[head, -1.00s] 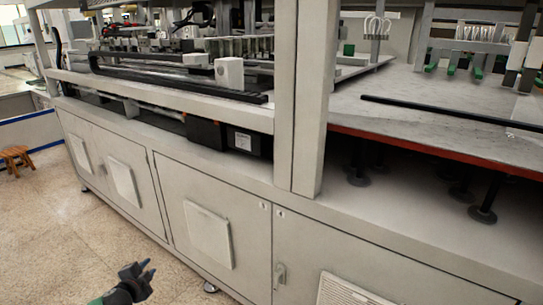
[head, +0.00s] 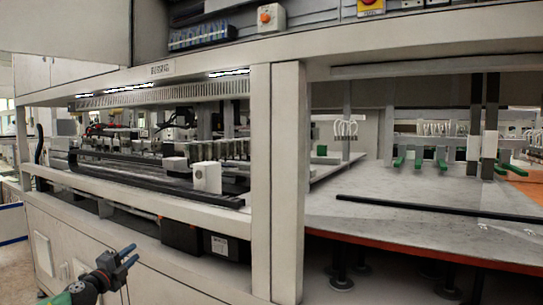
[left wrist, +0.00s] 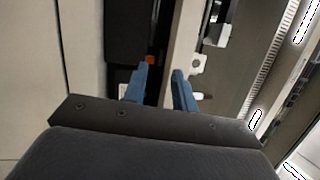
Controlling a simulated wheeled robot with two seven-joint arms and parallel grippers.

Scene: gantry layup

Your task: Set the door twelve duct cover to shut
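My left gripper (head: 127,255) is at the lower left of the head view, in front of the grey cabinet doors. Its two blue fingers also show in the left wrist view (left wrist: 160,85), apart with nothing between them. Pale rectangular covers sit on the doors: one at the far left (head: 43,253) and one partly behind my gripper (head: 80,268). I cannot read a door number, so I cannot tell which is door twelve's duct cover or whether it is open. My right gripper is not in view.
Above the doors runs a long machine bay with a black rail (head: 150,180) and a white box (head: 207,177). A grey post (head: 289,180) stands mid-view. A wide grey table (head: 400,205) lies to its right. A control panel with an orange knob (head: 267,17) is overhead.

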